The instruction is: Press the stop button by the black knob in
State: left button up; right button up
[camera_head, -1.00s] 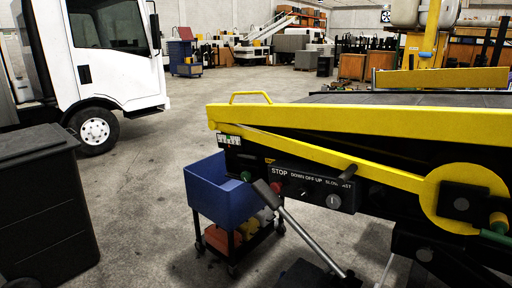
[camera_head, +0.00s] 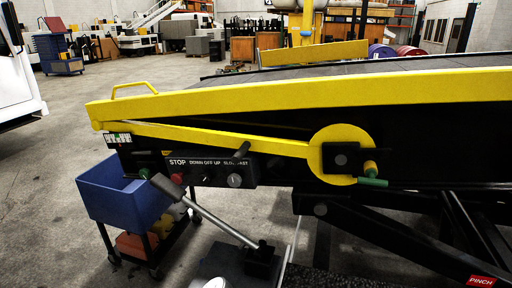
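The belt loader's black control panel (camera_head: 212,172) hangs below its yellow rail, left of centre. A small red stop button (camera_head: 177,178) sits under the white STOP label at the panel's left end. A small switch is under the DOWN OFF UP label. A round knob (camera_head: 235,181) with a pale face is under the SLOW FAST label. A black handle (camera_head: 242,150) sticks out above the panel. A grey lever (camera_head: 215,217) with a black grip slants up, its grip just below and left of the stop button. Neither of my grippers is in view.
A blue bin (camera_head: 120,197) on a black cart stands left of the panel. A yellow disc (camera_head: 342,155) with green-tipped handles is on the loader's side, right of the panel. A white truck (camera_head: 20,95) is at the far left.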

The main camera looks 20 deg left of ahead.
aim_at(177, 178)
jog(key=u, duration=1.25)
jog(key=i+j+z, duration=0.1)
jog(key=z, duration=0.25)
jog(key=i+j+z, duration=0.1)
jog(key=j+z, duration=0.3)
jog(key=i+j+z, duration=0.15)
jog(key=j, duration=0.7)
jog(key=i+j+z, duration=0.2)
jog(key=j, duration=0.65)
jog(key=j+z, duration=0.15)
jog(key=j, duration=2)
